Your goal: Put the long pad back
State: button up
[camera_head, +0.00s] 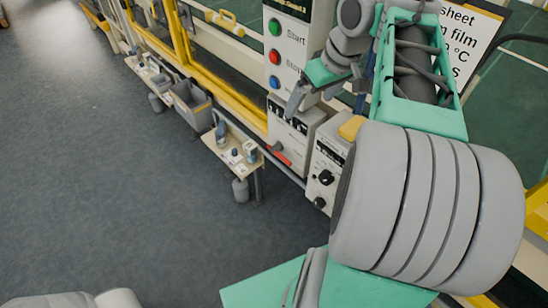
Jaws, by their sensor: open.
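I cannot make out the long pad for certain in this view. Pale rounded shapes (70,299) are cut off at the bottom left edge, and I cannot tell what they are. My gripper (313,100) is at the upper middle, in front of the control panel, at the end of my grey and teal arm. It is open, and I see nothing held between its fingers. My arm hides much of the right side.
A white control panel (285,58) has green, red and blue buttons. Below it are instrument boxes (325,172) with knobs. A small shelf (229,145) with small items and a grey bin (191,103) line the yellow-framed machine (222,82). The grey floor (100,180) at left is clear.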

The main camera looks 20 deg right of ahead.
jog(key=s+a+f+m, duration=0.1)
jog(key=s+a+f, duration=0.3)
jog(key=a, duration=0.3)
jog(key=s+a+f+m+h, duration=0.1)
jog(key=s+a+f, duration=0.2)
jog(key=a+f, duration=0.2)
jog(key=a, duration=0.3)
jog(key=shift+s+f, duration=0.15)
jog(key=shift+s, duration=0.2)
